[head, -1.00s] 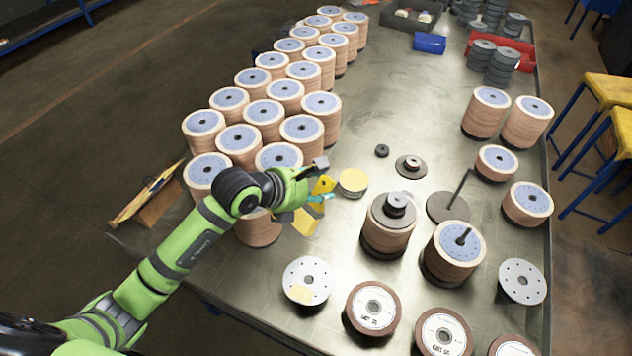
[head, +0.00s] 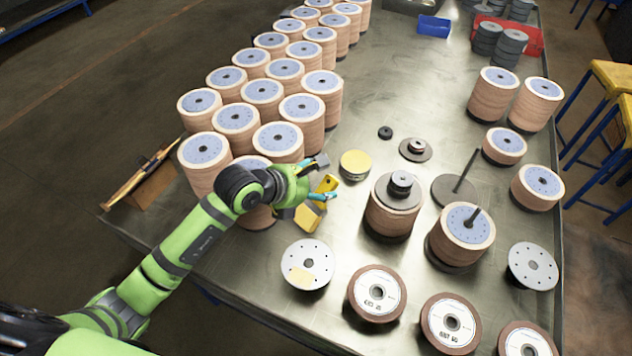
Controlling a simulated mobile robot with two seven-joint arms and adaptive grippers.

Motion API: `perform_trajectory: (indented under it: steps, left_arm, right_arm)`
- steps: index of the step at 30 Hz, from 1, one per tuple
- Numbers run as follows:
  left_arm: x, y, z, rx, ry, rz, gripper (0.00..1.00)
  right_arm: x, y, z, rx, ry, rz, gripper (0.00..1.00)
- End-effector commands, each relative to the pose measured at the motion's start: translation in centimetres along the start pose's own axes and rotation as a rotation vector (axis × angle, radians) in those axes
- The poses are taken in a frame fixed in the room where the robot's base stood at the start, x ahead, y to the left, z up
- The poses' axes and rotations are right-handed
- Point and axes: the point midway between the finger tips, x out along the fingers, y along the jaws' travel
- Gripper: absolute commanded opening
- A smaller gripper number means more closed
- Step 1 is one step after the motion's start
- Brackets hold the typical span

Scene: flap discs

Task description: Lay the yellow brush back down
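The yellow brush (head: 309,216) shows as two yellow parts on either side of a teal fingertip of my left gripper (head: 322,180). The wider part is below the finger, and a smaller part with a dark spot is above it. My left gripper appears shut on the brush and holds it low over the left part of the metal table (head: 345,228). The finger hides the brush's middle. I cannot tell whether its lower end touches the table. My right gripper is not in view.
Stacks of flap discs (head: 302,118) stand close behind and left of my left gripper. A round yellow-topped tin (head: 355,164) is just right of it. A white backing disc (head: 307,264) lies in front. A disc stack (head: 393,214) stands further right. Bare table lies between them.

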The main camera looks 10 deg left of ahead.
Motion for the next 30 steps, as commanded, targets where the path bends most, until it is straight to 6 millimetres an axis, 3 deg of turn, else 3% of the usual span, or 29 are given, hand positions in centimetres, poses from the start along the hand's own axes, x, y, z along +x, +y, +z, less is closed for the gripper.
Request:
perform_trajectory:
  steps: [9, 13, 24, 30]
  left_arm:
    - [-0.1, 0.0, 0.0, 0.000, 0.001, 0.000, 0.72]
    - [-1.0, 0.1, -0.1, 0.001, 0.001, 0.001, 0.72]
    - [-8.5, 0.0, -0.1, 0.003, 0.002, 0.002, 0.72]
    - [-11.2, 0.0, -0.1, 0.001, 0.001, 0.002, 0.72]
  right_arm:
    - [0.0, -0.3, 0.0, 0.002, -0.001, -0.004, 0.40]
    - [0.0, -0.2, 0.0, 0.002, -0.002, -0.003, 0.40]
    - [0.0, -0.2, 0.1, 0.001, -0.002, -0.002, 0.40]
    - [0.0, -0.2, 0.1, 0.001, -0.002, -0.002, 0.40]
